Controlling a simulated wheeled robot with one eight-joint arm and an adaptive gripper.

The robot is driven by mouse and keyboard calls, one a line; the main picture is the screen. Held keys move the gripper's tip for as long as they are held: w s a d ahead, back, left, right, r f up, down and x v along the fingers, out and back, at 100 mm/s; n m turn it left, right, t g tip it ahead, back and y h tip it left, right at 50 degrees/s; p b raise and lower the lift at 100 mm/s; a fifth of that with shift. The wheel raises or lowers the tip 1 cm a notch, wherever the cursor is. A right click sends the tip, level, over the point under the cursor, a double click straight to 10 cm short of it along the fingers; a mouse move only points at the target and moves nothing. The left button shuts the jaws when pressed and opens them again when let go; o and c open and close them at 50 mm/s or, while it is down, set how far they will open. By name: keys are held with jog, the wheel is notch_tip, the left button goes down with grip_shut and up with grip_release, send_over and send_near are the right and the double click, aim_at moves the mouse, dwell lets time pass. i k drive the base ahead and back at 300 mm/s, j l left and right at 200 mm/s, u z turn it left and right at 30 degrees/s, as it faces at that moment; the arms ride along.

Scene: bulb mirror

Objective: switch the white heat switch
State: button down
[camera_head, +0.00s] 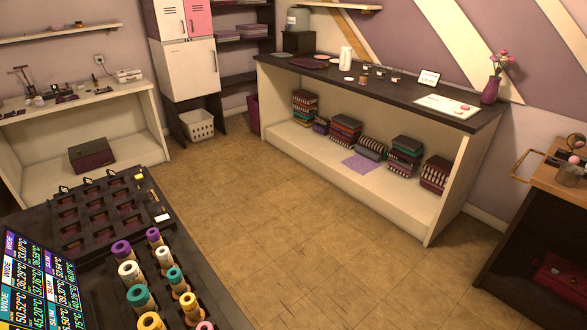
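No part of my gripper shows in this view. I cannot make out for certain a white heat switch. A small white piece (162,218) lies at the right edge of the dark counter, close to a thin yellow stick (154,198); whether it is a switch is too small to tell. Wide and slim roller-like pieces stand on the counter, among them a wide white-topped one (129,269) and a slim white-topped one (164,256). A screen (38,285) at lower left lists WIDE and SLIM temperatures in coloured rows, one of them white.
A dark slotted rack (97,216) lies behind the rollers. A long bench (452,190) with folded towels stands across the room, with a white side table (150,103) at left and a wooden cabinet (545,176) at right. The tiled floor (270,215) between them is clear.

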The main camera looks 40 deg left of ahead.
aim_at(165, 218)
jog(key=i+l+u, duration=0.15)
jog(key=i, duration=0.4)
jog(key=i+l+u, duration=0.15)
jog(key=i, duration=0.4)
jog(key=i+j+u, duration=0.2)
jog(key=u, duration=0.25)
jog(key=i+j+u, duration=0.1)
jog(key=i+u, duration=0.55)
jog(key=u, duration=0.2)
jog(key=i+u, duration=0.25)
jog(key=u, duration=0.2)
jog(key=i+l+u, duration=0.25)
jog(key=u, duration=0.2)
jog(key=i+j+u, duration=0.2)
jog(key=i+u, duration=0.55)
jog(key=u, duration=0.15)
jog(key=i+u, duration=0.4)
jog(key=k+l, duration=0.1)
